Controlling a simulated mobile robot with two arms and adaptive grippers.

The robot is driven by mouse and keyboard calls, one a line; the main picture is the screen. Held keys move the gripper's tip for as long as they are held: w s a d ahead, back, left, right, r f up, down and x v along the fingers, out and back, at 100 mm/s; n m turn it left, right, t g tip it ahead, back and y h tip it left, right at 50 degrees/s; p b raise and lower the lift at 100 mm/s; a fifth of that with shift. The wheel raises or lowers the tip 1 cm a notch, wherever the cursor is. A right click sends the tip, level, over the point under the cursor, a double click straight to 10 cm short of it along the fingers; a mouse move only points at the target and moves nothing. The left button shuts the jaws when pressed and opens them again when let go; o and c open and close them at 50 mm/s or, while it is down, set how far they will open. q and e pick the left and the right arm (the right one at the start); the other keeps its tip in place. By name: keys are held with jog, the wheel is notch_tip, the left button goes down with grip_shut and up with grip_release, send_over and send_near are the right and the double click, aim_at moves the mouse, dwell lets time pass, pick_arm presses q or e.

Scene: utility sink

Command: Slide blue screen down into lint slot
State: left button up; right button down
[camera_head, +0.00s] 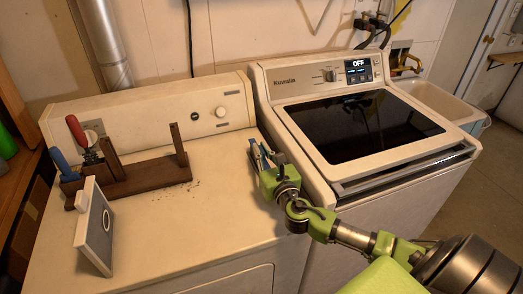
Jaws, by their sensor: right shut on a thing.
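My right gripper (262,160) is over the right rear part of the dryer top, close to the gap between the two machines. It is shut on a thin upright piece with a bluish edge, which looks like the blue screen (256,154). Most of the screen is hidden by the fingers. The lint slot cannot be made out; the gripper covers that area, so I cannot tell whether the screen is in it. My left gripper is out of view.
The dryer top (205,215) is clear in the middle. A wooden rack (140,178) with red-handled and blue-handled tools stands at its left. A white framed panel (97,230) stands in front of it. A washer (365,130) with a dark lid is at the right, a sink (440,103) beyond.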

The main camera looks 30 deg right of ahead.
jog(key=shift+f+b, duration=1.5)
jog(key=shift+f, duration=0.4)
jog(key=c, duration=2.2)
grip_release()
jog(key=shift+o, duration=0.6)
jog(key=v, duration=1)
jog(key=shift+s+a+f, duration=0.1)
jog(key=shift+s+f, duration=0.05)
jog(key=shift+s, duration=0.25)
jog(key=shift+s+a, duration=0.1)
jog(key=shift+s, duration=0.55)
